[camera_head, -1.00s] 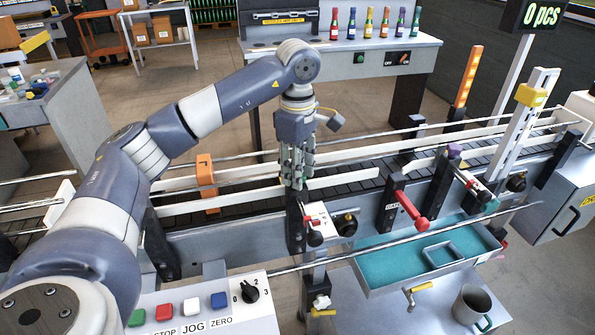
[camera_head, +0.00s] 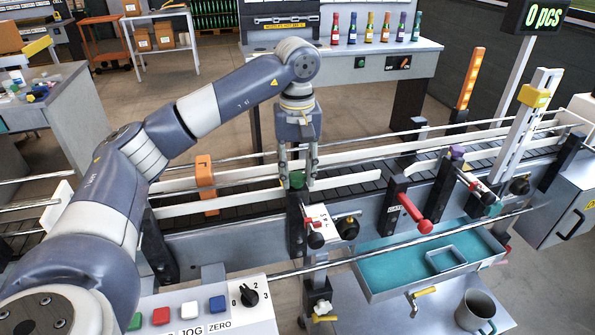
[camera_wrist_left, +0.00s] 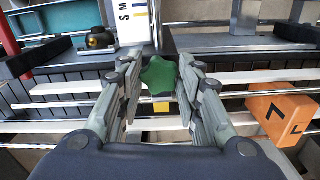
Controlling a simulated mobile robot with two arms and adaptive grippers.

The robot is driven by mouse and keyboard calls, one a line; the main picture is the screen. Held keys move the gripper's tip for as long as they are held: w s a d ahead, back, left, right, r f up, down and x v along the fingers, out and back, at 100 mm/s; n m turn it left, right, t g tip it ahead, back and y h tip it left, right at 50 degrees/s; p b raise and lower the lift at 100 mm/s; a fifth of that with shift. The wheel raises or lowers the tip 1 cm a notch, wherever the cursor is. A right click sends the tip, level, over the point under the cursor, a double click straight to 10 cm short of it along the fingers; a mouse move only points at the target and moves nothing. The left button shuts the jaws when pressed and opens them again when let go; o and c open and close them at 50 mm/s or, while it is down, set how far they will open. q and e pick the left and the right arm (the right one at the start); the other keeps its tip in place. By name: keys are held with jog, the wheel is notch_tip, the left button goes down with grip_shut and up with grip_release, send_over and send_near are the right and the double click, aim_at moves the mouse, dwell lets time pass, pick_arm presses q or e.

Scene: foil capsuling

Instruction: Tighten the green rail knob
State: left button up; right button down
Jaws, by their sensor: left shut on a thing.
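The green rail knob (camera_head: 296,180) sits on top of a dark post at the near side of the conveyor. It is star-shaped in the left wrist view (camera_wrist_left: 159,76), between the fingertips. My left gripper (camera_head: 299,183) points straight down over the post, with one finger on either side of the knob. In the left wrist view the gripper (camera_wrist_left: 160,82) is shut on the knob, and its fingertips partly cover the knob's sides. My right gripper is in neither view.
A purple knob (camera_head: 457,153) tops another post farther right. A red-handled clamp (camera_head: 414,213) juts out between the posts. An orange bracket (camera_head: 205,172) stands left of the gripper. White guide rails run close beside the fingers. A teal tray (camera_head: 385,279) lies below.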

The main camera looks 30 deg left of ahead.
aim_at(298, 177)
pick_arm(q)
jog(key=shift+s+f+m, duration=0.1)
jog(key=shift+f+m, duration=0.1)
jog(key=shift+m, duration=0.9)
jog(key=o, duration=1.1)
jog(key=shift+c, duration=0.2)
jog(key=shift+r, duration=0.1)
notch_tip(298, 177, up, 12)
